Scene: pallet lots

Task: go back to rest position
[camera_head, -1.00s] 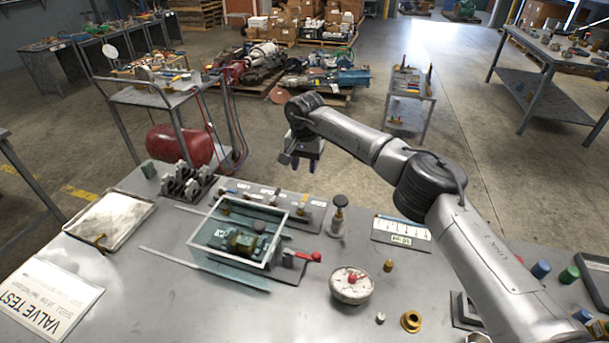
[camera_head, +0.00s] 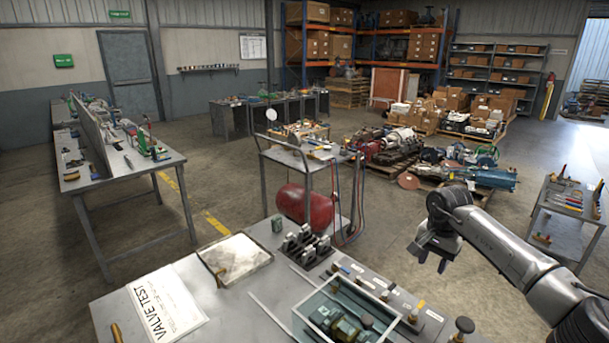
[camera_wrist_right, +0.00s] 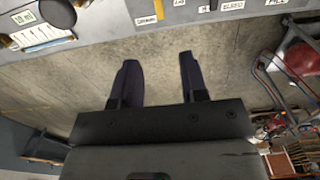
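My right gripper (camera_head: 432,262) hangs past the far edge of the grey workbench (camera_head: 243,317), above the concrete floor, fingers pointing down. In the right wrist view its two dark fingers (camera_wrist_right: 158,80) stand well apart with only bare floor between them, so it is open and empty. My left arm and gripper are in neither view.
On the workbench lie a VALVE TEST sheet (camera_head: 165,303), a shallow tray (camera_head: 233,241) and a clear box with a valve (camera_head: 345,318). A cart (camera_head: 296,153) with a red tank (camera_head: 304,204) stands beyond. A small tool cart (camera_head: 566,222) stands at right. Floor between is open.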

